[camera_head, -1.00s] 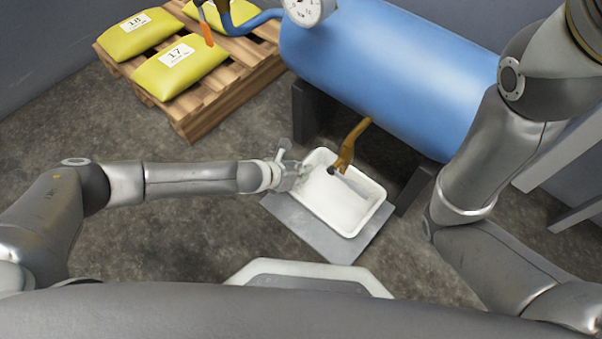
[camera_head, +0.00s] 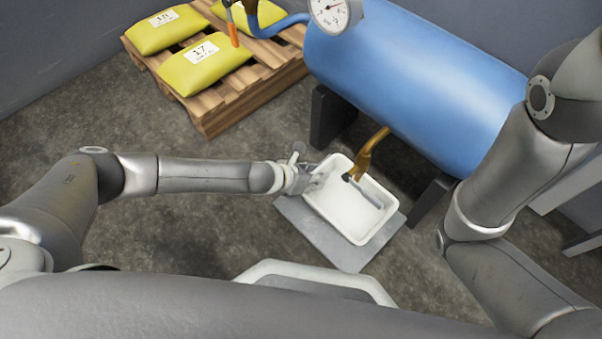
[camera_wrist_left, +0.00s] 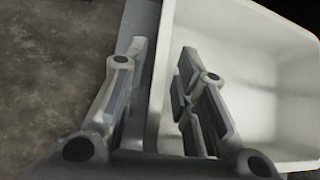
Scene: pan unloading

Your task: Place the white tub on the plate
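The white tub (camera_head: 340,215) is a rectangular open pan below the brass tap of the blue tank. It rests on or just above the flat grey plate (camera_head: 345,258), whose edges show on its left and front sides. My left gripper (camera_head: 317,181) is at the tub's left rim. In the left wrist view, the fingers of this gripper (camera_wrist_left: 162,85) are apart, one outside the tub wall and one inside it, with gaps showing. The tub's pale interior (camera_wrist_left: 250,80) fills the right of that view. My right gripper is out of view.
The brass tap (camera_head: 368,152) hangs over the tub's back side, with a grey bar shape below it. The blue tank (camera_head: 420,80) stands on dark legs behind. A pallet (camera_head: 225,105) with yellow sacks is at back left. Bare floor lies left of the tub.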

